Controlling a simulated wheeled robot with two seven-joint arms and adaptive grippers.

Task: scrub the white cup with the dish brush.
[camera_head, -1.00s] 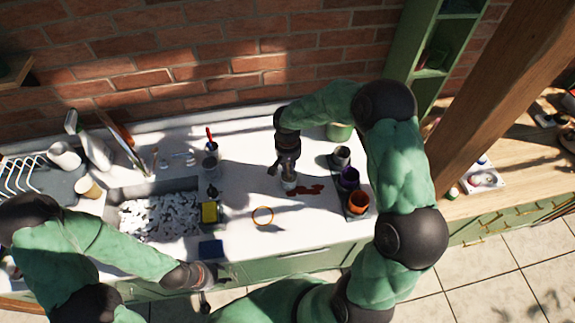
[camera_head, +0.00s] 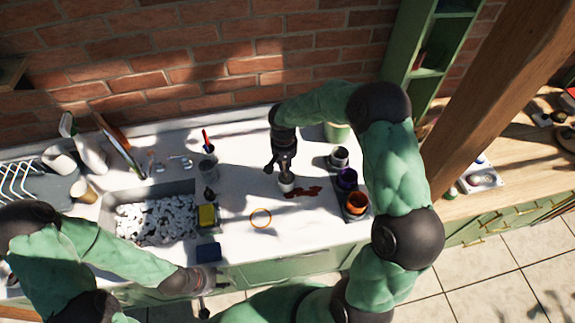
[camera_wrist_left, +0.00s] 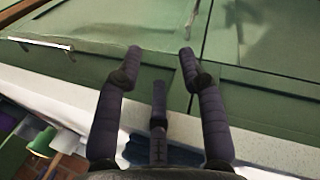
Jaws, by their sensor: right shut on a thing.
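The white cup (camera_head: 286,186) stands on the light counter beside a dark red stain (camera_head: 306,192). My right gripper (camera_head: 284,172) is directly above the cup and shut on it at its upper part, hiding its rim. A red-handled tool (camera_head: 206,138) stands in a small holder left of the cup; whether it is the dish brush is too small to tell. My left gripper (camera_head: 203,284) is in front of the counter's front edge. In the left wrist view its spread fingers (camera_wrist_left: 160,66) are open and empty, facing the green cabinet front.
A sink (camera_head: 155,220) full of pale pebble-like pieces lies to the left, with a yellow sponge (camera_head: 207,215) and blue block (camera_head: 208,252) beside it. Dark, purple and orange pots (camera_head: 355,203) stand right. The counter between is mostly clear.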

